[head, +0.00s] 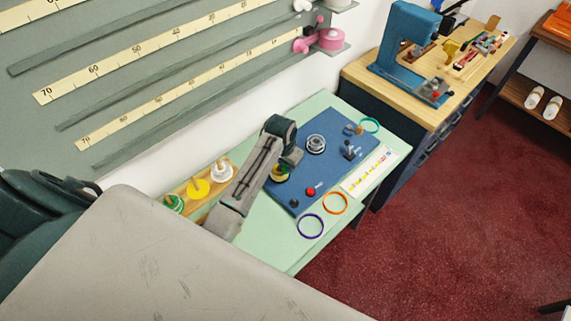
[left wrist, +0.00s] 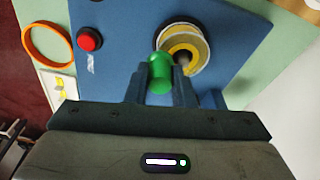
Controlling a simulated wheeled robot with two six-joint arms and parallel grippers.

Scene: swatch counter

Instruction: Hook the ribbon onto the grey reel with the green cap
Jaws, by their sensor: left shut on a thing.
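My left gripper (head: 283,164) is low over the blue board (head: 334,178) and hides part of what is below it. In the left wrist view the gripper (left wrist: 160,88) is shut on a green cap (left wrist: 160,72). Just beyond the fingertips is a round reel (left wrist: 184,46) with a grey rim, a yellow ring inside and a dark centre. Whether the cap is joined to this reel I cannot tell. In the head view a bit of yellow and green (head: 280,174) shows under the gripper. Another grey reel (head: 316,144) stands farther back. I cannot make out a separate ribbon. My right gripper is out of view.
A wooden rack (head: 206,202) with green, yellow and white spools is at left.

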